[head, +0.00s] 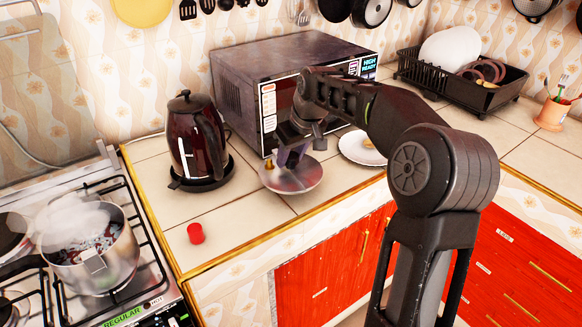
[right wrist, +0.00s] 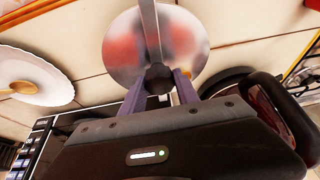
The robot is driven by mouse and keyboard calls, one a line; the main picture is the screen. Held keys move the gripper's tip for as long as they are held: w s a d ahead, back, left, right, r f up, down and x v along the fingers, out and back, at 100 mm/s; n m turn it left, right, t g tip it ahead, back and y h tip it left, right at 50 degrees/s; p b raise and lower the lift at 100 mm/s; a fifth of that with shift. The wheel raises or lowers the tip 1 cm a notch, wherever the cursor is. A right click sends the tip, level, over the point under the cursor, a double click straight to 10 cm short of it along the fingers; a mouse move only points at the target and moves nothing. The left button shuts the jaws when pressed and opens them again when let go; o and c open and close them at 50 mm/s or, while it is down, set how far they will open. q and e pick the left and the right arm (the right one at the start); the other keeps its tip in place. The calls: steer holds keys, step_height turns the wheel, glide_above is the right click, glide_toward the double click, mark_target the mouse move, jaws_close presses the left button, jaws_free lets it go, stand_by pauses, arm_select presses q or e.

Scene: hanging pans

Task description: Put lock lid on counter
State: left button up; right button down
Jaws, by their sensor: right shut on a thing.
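The lid (head: 292,177) is a round, shiny metal disc over the tiled counter (head: 245,217), in front of the microwave and right of the kettle. My right gripper (head: 291,158) reaches down to it and is shut on its dark knob. In the right wrist view, the lid (right wrist: 118,48) shows beyond the purple fingers (right wrist: 158,88), which close around the knob. I cannot tell whether the lid's rim touches the counter or is slightly above it. My left gripper is not in view.
A dark kettle (head: 196,140) stands left of the lid, the microwave (head: 240,85) behind, a white plate (head: 353,150) to the right. A red cup-like piece (head: 195,233) sits near the front edge. A steaming pot (head: 92,262) is on the stove. Bare tiles lie left of the lid.

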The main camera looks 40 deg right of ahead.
mark_target(291, 166)
steer(key=shift+f, duration=1.8)
steer(key=shift+f, duration=0.1)
steer(key=c, duration=0.9)
jaws_free()
steer(key=shift+r, duration=0.2)
steer(key=v, duration=1.2)
steer(key=shift+f, duration=0.1)
